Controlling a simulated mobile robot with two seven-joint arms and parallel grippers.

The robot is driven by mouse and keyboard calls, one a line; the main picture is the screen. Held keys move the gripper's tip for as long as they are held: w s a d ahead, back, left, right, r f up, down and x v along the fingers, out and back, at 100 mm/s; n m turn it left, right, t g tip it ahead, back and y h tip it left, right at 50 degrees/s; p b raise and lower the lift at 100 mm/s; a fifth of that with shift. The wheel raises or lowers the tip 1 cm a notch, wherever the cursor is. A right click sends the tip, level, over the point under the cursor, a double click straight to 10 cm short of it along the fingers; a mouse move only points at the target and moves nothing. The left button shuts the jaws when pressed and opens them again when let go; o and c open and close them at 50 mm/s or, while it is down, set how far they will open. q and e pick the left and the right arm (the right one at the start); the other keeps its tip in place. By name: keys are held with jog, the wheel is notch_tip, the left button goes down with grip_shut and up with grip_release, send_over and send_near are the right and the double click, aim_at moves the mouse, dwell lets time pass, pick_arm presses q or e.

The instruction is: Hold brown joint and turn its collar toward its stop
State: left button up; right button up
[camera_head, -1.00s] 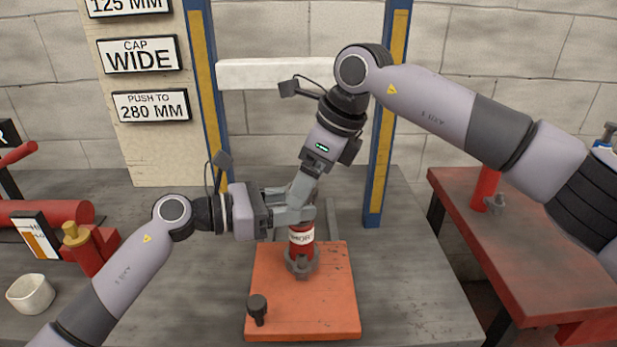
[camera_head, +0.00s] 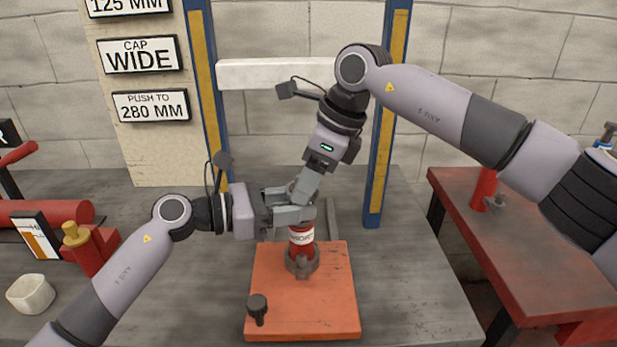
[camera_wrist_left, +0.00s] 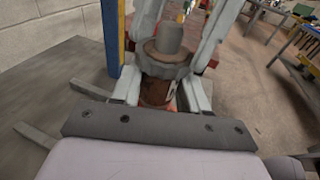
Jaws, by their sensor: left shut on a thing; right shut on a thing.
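The brown joint (camera_head: 301,250) stands upright on the orange plate, with a pale lettered label around it and a grey foot. My left gripper (camera_head: 299,214) comes in level from the left and is shut on its upper body. In the left wrist view the brown body (camera_wrist_left: 155,92) sits between my left fingers (camera_wrist_left: 160,95). The grey toothed collar (camera_wrist_left: 165,64) is just above them. My right gripper (camera_head: 298,196) reaches down from above and is shut on the collar, which the fingers mostly hide in the head view. The collar's stop cannot be made out.
The orange plate (camera_head: 270,290) has a dark knob (camera_head: 257,307) at its front left. Blue and yellow posts (camera_head: 375,190) and a white crossbar (camera_head: 270,74) stand behind. A white cup (camera_head: 30,294) is at left. The bench right of the plate is clear.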

jog(key=n, duration=0.1)
jog(key=n+g, duration=0.1)
jog(key=n, duration=0.2)
jog(key=shift+w+g, duration=0.25)
jog(key=shift+g, duration=0.05)
jog(key=shift+w+n+g, duration=0.15)
jog(key=shift+n+g, duration=0.2)
jog(key=shift+n, duration=0.6)
jog(key=shift+w+n+g, duration=0.1)
jog(key=shift+n+g, duration=0.25)
jog(key=shift+n, duration=0.9)
jog(key=o, duration=1)
jog(key=shift+o, duration=0.2)
jog(key=shift+s+m, duration=0.1)
jog(key=shift+m, duration=0.6)
